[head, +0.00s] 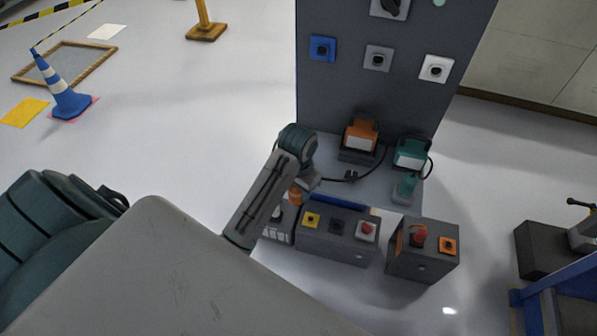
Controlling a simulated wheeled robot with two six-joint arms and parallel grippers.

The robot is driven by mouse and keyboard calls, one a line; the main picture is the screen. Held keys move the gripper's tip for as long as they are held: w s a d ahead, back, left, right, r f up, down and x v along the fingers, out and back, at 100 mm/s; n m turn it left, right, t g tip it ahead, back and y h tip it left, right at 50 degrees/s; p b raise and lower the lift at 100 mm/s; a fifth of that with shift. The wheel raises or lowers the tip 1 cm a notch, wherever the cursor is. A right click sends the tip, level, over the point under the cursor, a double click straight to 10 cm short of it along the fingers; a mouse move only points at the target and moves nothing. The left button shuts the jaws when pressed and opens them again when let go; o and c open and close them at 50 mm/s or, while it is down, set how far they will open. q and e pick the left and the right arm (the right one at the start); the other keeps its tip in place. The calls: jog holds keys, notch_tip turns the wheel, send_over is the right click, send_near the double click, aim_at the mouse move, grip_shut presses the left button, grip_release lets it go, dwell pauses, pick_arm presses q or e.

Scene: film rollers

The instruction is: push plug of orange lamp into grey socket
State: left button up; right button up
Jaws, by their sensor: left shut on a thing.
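The orange lamp (361,136) stands on a dark base at the foot of the grey panel. Its black cord (350,177) runs down and left to my left gripper (309,183). That gripper points down and is shut at the cord's end. The plug itself is mostly hidden, so its tilt cannot be told. The grey socket (378,58) is on the panel, between a blue socket (322,48) and a white socket (436,69). It is above and right of the gripper, well apart from it. My right gripper is not in view.
A teal lamp (411,153) stands right of the orange one. Grey boxes (334,247) (425,262) with coloured squares stand in front of the panel. A small orange object (295,196) is close to the gripper. Open floor lies left of the panel.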

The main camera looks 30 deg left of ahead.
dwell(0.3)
pick_arm(q)
jog(key=shift+w, duration=0.45)
jog(key=w+d+r+n+t, duration=0.1)
jog(key=w+r+n+t, duration=0.25)
jog(key=w, duration=0.35)
jog(key=w+r+n+t, duration=0.2)
jog(key=w+n+t, duration=0.1)
jog(key=w+t, duration=0.3)
jog(key=w+d+r+n+t+y, duration=0.1)
jog(key=w+d+r+t+y, duration=0.3)
jog(key=r, duration=0.4)
jog(key=w+d+r+n+t+y, duration=0.1)
jog(key=w+d+r+n+t, duration=0.1)
jog(key=w+r+t, duration=0.35)
jog(key=w+a+r+g, duration=0.1)
jog(key=w+a+r, duration=0.1)
jog(key=w, duration=0.5)
jog(key=shift+w+a+r+g, duration=0.2)
jog(key=shift+w+a+g, duration=0.05)
jog(key=shift+a+g, duration=0.05)
jog(key=shift+m+b, duration=0.25)
jog(key=shift+b, duration=0.7)
jog(key=shift+w+a+b, duration=0.15)
jog(key=shift+w+b, duration=0.3)
jog(key=shift+w, duration=0.1)
